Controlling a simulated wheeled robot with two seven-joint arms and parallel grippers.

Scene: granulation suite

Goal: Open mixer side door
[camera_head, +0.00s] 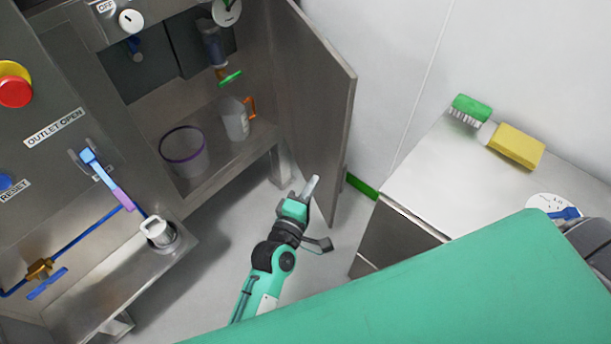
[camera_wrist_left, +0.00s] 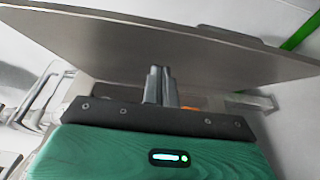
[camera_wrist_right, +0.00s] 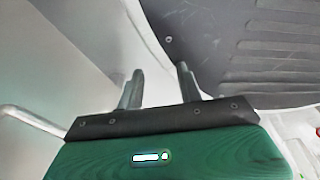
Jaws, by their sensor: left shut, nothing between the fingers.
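The mixer side door (camera_head: 318,95) is a grey metal panel standing swung out from the cabinet, with the inside open to its left. In the left wrist view the door panel (camera_wrist_left: 130,45) spans the width in front of my fingers. My left gripper (camera_head: 313,186) is shut and empty near the door's lower edge; its fingers (camera_wrist_left: 158,82) are together and point at the panel. I cannot tell whether they touch it. My right gripper (camera_wrist_right: 160,82) is open and empty, with a dark ribbed surface beyond its fingers.
A bucket (camera_head: 184,153) and a jug (camera_head: 235,122) stand inside the cabinet. A metal cup (camera_head: 157,232) stands on the lower shelf. A side cabinet (camera_head: 430,170) on the right carries a green brush (camera_head: 470,107) and a yellow sponge (camera_head: 516,145). Floor is clear around my left arm.

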